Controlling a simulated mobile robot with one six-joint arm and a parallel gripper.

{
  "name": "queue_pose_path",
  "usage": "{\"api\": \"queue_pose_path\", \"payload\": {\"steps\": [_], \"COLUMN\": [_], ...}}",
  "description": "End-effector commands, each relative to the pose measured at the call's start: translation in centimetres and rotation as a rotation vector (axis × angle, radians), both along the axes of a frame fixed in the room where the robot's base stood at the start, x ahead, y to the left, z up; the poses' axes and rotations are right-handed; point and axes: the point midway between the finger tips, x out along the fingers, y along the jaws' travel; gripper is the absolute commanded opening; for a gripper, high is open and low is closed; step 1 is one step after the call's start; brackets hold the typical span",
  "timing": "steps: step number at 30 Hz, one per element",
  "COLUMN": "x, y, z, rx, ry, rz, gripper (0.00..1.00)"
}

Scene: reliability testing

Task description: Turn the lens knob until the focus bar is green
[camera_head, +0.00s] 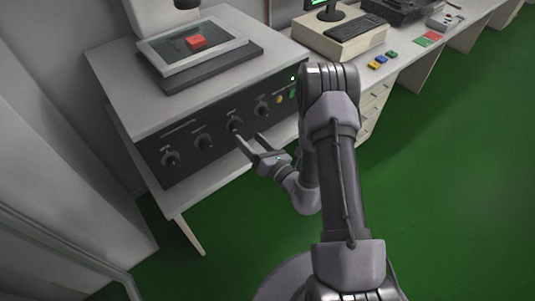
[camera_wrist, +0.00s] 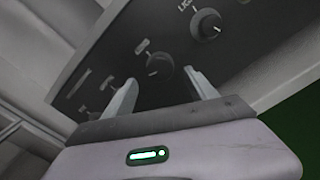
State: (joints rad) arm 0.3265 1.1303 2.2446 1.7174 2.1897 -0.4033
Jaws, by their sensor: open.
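Several dark round knobs sit in a row on a black front panel (camera_head: 185,172). My gripper (camera_head: 250,139) is open in front of the panel, near the third knob from the left (camera_head: 235,127). In the wrist view a knob (camera_wrist: 159,65) lies just beyond and between the open fingers (camera_wrist: 163,88), with no contact visible. Its label is too blurred to read, so I cannot tell which knob is the lens knob.
Another knob (camera_wrist: 207,25) is up and right in the wrist view. A tray with a red block (camera_head: 196,42) is on top of the unit. A desk with a keyboard (camera_head: 355,27) stands at right; green floor is clear.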

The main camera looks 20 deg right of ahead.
Motion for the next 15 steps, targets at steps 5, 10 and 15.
{"api": "queue_pose_path", "payload": {"steps": [5,10,15], "x": [-5.7,-9.6,-11.2], "y": [-2.1,-3.3,-3.7], "z": [0.0,0.0,0.0], "rx": [0.004,0.002,0.000], "ry": [0.006,0.003,0.001], "rz": [-0.008,-0.008,-0.003], "gripper": [0.66,0.66,0.66]}}
